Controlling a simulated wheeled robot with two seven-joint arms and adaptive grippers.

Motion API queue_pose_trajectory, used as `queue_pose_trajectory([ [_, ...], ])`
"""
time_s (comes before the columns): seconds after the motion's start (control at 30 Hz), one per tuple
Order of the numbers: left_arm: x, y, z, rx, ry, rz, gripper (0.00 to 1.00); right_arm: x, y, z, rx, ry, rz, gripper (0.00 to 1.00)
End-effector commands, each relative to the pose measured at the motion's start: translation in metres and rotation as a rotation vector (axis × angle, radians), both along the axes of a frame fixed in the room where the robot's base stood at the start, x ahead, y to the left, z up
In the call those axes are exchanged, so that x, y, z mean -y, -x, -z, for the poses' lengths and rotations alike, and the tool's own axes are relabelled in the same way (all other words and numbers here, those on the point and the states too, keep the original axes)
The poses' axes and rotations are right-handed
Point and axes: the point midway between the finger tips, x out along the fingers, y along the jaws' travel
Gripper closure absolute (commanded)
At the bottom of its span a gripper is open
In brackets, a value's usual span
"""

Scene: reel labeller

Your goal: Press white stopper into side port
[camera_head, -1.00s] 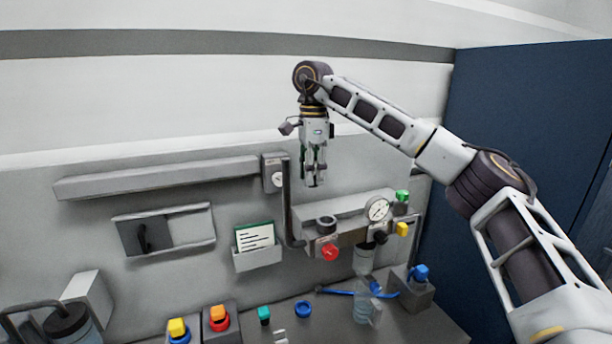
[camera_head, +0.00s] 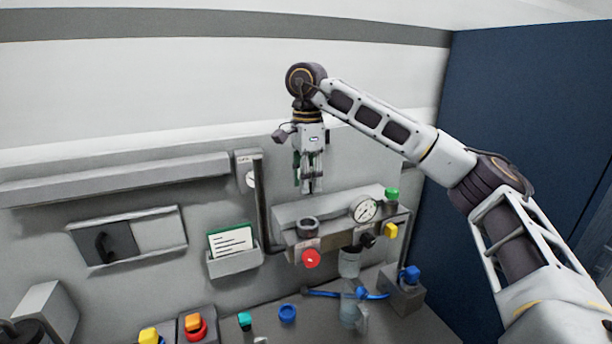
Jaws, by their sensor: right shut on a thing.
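My right gripper (camera_head: 310,188) points down in the upper middle of the head view. It is shut on a small pale thing at its fingertips, which looks like the white stopper but is mostly hidden by the fingers. It hangs above the grey port block (camera_head: 345,212) on the back wall, apart from it. I cannot tell which opening is the side port. My left gripper is not in view.
The block carries a dial gauge (camera_head: 365,210), a green cap (camera_head: 392,194) and a yellow cap (camera_head: 390,230). A grey vertical pipe (camera_head: 262,205) runs left of the gripper. Several coloured caps stand on the bench below. A card holder (camera_head: 235,262) is on the wall.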

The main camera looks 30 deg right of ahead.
Motion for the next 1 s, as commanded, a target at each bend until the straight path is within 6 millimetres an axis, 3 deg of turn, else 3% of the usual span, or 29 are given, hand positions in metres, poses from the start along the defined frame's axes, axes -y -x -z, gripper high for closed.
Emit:
queue_pose_trajectory([
  [0.63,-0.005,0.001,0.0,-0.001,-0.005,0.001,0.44,0.001,0.006,0.001,-0.001,0.0,-0.018,0.93],
  [1.0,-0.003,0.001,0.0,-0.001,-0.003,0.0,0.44,0.001,0.006,0.015,-0.003,0.0,-0.019,0.93],
])
